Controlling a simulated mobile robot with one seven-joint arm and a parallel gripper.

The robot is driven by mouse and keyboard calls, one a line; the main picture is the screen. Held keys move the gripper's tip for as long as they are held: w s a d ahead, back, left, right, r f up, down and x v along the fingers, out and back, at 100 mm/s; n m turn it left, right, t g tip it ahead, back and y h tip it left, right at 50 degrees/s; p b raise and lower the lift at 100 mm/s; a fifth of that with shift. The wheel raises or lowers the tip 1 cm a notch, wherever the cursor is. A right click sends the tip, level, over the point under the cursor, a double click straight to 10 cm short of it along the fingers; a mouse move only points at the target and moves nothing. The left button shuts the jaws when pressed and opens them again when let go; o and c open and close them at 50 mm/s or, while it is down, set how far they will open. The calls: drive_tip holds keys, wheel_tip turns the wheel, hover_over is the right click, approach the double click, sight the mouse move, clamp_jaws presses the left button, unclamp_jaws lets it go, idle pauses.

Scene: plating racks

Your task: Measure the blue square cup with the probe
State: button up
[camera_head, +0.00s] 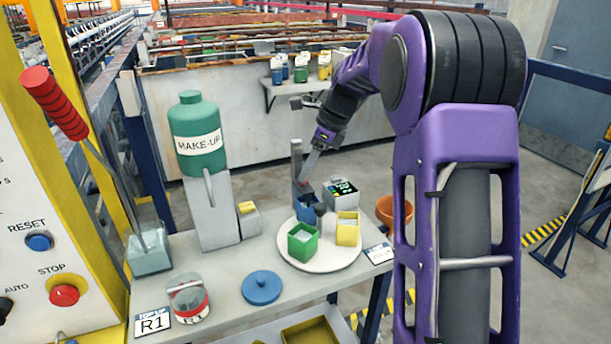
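The blue square cup (305,210) stands on the back left part of a round white plate (318,263), partly hidden by the cups around it. My gripper (308,174) points down from the back right, with its tips just above the blue cup, beside a grey upright post (296,163). A small reddish part shows at the tips. I cannot make out the probe for certain, nor whether the fingers are closed on it. A small meter box with a lit display (343,189) stands right behind the cups.

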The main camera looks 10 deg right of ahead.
drive_tip(key=shift+w+a+f, duration=0.1)
drive_tip(key=shift+a+f, duration=0.15)
drive_tip(key=shift+f, duration=0.4)
clamp_jaws()
idle(1.0)
